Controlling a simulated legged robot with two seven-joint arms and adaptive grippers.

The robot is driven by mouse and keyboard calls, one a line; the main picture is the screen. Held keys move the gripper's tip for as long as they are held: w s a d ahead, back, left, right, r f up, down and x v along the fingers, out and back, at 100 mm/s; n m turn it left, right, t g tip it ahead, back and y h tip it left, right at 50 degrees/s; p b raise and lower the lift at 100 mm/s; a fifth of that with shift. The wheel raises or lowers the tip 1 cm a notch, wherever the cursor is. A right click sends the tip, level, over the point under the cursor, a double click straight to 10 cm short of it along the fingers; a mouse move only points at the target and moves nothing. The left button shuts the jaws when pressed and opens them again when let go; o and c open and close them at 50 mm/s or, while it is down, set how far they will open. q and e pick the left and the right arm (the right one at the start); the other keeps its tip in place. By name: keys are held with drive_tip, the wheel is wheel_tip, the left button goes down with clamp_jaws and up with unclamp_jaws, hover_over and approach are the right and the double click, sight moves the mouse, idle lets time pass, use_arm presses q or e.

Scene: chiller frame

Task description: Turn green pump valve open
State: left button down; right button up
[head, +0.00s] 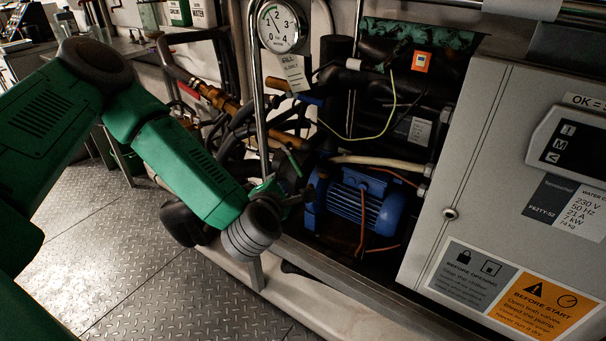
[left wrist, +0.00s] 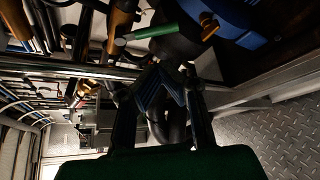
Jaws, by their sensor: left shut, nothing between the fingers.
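The green valve handle (head: 292,160) is a thin lever left of the blue pump (head: 362,205), among pipes and hoses. In the left wrist view the green handle (left wrist: 152,32) lies nearly level across the upper middle, beyond the fingers. The blue pump body (left wrist: 238,18) is at its upper right. My left gripper (head: 303,194) is just below the handle in the head view, partly hidden by its own wrist. Its fingers (left wrist: 168,82) are shut and empty in the left wrist view, apart from the handle. My right gripper is not in view.
A grey control cabinet (head: 480,170) stands right of the pump. A vertical steel pipe (head: 260,110) and a pressure gauge (head: 282,27) stand above the handle. A pale frame rail (head: 330,315) runs below. The metal floor (head: 130,280) at lower left is clear.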

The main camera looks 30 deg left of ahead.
sight(294, 161)
use_arm(q)
drive_tip(key=b+x, duration=0.1)
drive_tip(key=x, duration=0.8)
drive_tip(key=shift+a, duration=0.15)
drive_tip(key=shift+d+r+n+h, duration=0.15)
drive_tip(key=shift+d+n+h, duration=0.2)
drive_tip(key=shift+n+h, duration=0.2)
idle(0.3)
drive_tip(key=d+r+n+h, duration=0.1)
drive_tip(key=n+h, duration=0.1)
drive_tip(key=d+r+n+g+h+b, duration=0.1)
drive_tip(key=r+n+h, duration=0.1)
drive_tip(key=shift+d+r+n, duration=0.2)
drive_tip(key=shift+d+n, duration=0.05)
idle(0.5)
drive_tip(key=shift+r, duration=0.1)
idle(0.4)
